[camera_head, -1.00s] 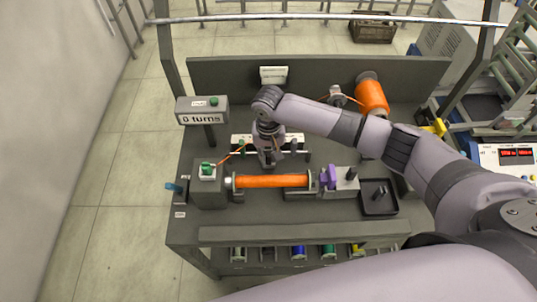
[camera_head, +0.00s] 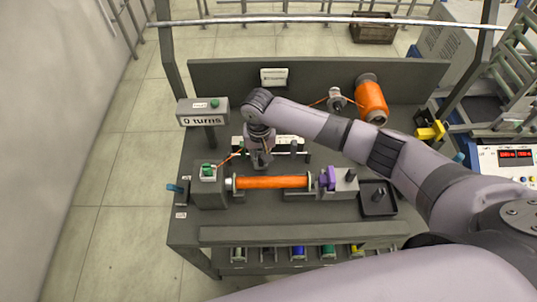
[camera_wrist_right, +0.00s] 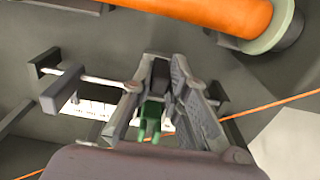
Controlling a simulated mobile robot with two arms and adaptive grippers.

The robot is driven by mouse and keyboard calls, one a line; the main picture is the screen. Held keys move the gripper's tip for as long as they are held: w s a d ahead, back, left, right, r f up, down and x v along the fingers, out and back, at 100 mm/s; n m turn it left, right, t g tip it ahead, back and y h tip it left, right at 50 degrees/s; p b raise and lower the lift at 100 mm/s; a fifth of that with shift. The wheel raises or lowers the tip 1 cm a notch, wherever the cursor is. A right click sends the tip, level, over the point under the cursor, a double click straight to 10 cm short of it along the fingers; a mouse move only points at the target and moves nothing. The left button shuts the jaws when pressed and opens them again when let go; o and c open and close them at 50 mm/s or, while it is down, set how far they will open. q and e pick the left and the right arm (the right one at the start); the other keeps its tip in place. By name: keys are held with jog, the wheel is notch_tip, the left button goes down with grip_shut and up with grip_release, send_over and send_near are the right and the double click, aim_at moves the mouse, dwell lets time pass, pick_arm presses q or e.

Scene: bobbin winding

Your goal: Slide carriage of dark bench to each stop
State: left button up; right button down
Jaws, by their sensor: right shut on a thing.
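The dark bench (camera_head: 215,225) holds a bobbin wound with orange wire (camera_head: 272,182), lying crosswise between two end supports. Behind it is a rail with a white scale strip (camera_head: 285,141), also seen in the right wrist view (camera_wrist_right: 92,106). My right gripper (camera_head: 261,166) points down at the rail's left part, just behind the bobbin. In the right wrist view its fingers (camera_wrist_right: 158,95) are shut on a green grip (camera_wrist_right: 150,118) of the carriage. The arm hides most of the carriage in the head view. A dark end bracket (camera_wrist_right: 60,92) stands beside the fingers. My left gripper is out of view.
A counter box (camera_head: 203,115) reading "0 turns" stands at the back left. An orange supply spool (camera_head: 370,100) is at the back right. A dark tray (camera_head: 378,207) and a purple clamp (camera_head: 327,178) are to the right. Orange wire crosses near the gripper.

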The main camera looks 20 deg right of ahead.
jog(key=a, duration=0.3)
jog(key=shift+w, duration=0.4)
jog(key=c, duration=1.6)
grip_release()
jog(key=shift+d, duration=0.15)
jog(key=shift+o, duration=0.2)
notch_tip(320, 180, up, 12)
